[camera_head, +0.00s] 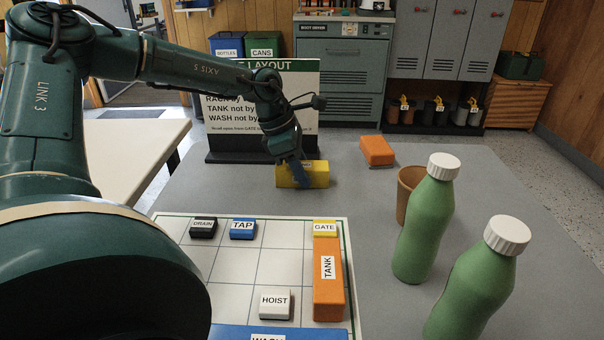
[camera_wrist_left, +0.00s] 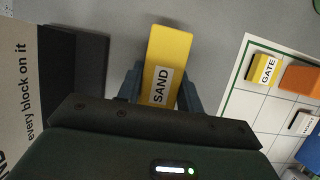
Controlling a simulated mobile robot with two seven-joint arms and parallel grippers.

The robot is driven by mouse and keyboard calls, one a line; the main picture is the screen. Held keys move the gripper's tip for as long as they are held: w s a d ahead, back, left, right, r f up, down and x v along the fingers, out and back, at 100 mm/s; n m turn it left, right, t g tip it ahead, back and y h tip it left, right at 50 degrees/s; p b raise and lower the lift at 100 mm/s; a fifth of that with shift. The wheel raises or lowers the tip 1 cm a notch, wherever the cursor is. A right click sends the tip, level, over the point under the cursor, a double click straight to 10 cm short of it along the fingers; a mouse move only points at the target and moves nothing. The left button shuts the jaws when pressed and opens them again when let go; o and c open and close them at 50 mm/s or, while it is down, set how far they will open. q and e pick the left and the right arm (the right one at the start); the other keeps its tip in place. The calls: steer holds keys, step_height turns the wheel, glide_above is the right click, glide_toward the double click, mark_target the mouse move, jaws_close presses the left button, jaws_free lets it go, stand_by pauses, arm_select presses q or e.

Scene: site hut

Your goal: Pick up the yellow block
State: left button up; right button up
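The yellow block (camera_head: 318,174) lies on the grey table in front of the sign. In the left wrist view the yellow block (camera_wrist_left: 171,48) carries a "SAND" label. My left gripper (camera_head: 301,174) is down at its left part, with one finger in front of its near face. In the left wrist view the gripper's fingers (camera_wrist_left: 162,88) stand on either side of the block, close to its sides. I cannot tell whether they press on it. The block seems to rest on the table. My right gripper is not in view.
A layout sign (camera_head: 300,95) stands just behind the block. An orange block (camera_head: 377,151) and a brown cup (camera_head: 408,190) are to the right, with two green bottles (camera_head: 425,230) nearer. A gridded board (camera_head: 225,262) with several labelled blocks, including a small yellow "GATE" (camera_head: 325,228), lies in front.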

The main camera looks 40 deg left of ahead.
arm_select(q)
steer(key=c, duration=0.5)
